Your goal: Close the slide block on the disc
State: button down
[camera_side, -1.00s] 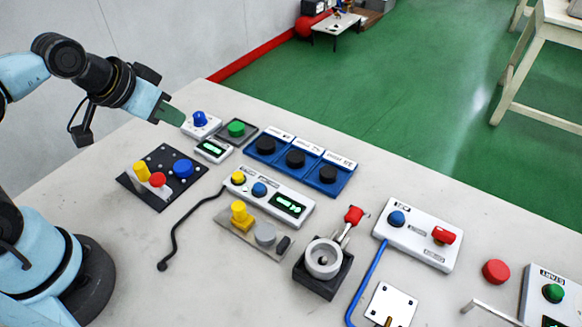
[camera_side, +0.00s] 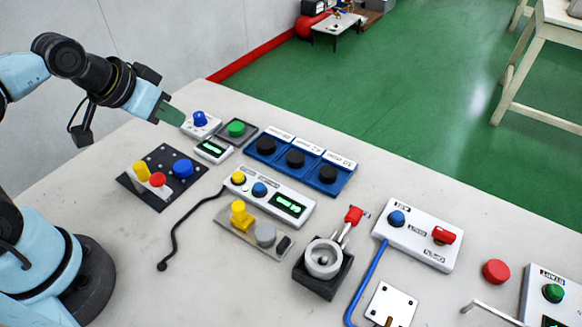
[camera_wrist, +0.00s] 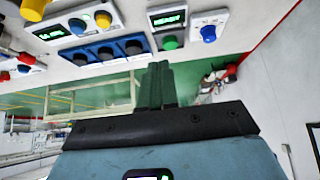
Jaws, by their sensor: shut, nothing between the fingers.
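The yellow slide block (camera_side: 240,216) sits at the left end of a grey plate (camera_side: 223,219), next to a grey disc (camera_side: 265,234). I cannot tell whether block and disc touch. A small dark block (camera_side: 284,244) stands at the plate's right end. In the wrist view, a yellow block (camera_wrist: 34,9), apparently the same one, shows at the top left edge; the disc is not clear there. My gripper (camera_side: 178,115) is shut and empty, raised at the table's back left, well away from the slide block. Its green fingers (camera_wrist: 158,85) are together in the wrist view.
Beside the plate stand a white display box (camera_side: 268,197), a black bent rod (camera_side: 190,219), and a black base with a grey ring (camera_side: 323,258). A black panel (camera_side: 145,184) with coloured knobs lies at left. Blue units (camera_side: 297,160) stand behind. Table surface is bare at front left.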

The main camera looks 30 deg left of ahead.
jog(key=c, duration=1.8)
grip_release()
jog(key=shift+o, duration=1.2)
jog(key=shift+d, duration=0.15)
jog(key=o, duration=0.6)
jog(key=d+m+g, duration=0.1)
jog(key=m, duration=0.1)
jog(key=d+m, duration=0.2)
jog(key=d+m+g, duration=0.1)
jog(key=d+m, duration=0.1)
jog(key=shift+w+d+r+g+h, duration=0.1)
jog(key=shift+d+r+g+h, duration=0.1)
jog(key=shift+r+g+h, duration=0.15)
jog(key=m+g, duration=0.5)
jog(key=m, duration=0.7)
send_over(237, 205)
jog(key=shift+t, duration=0.25)
jog(key=shift+f, duration=5.7)
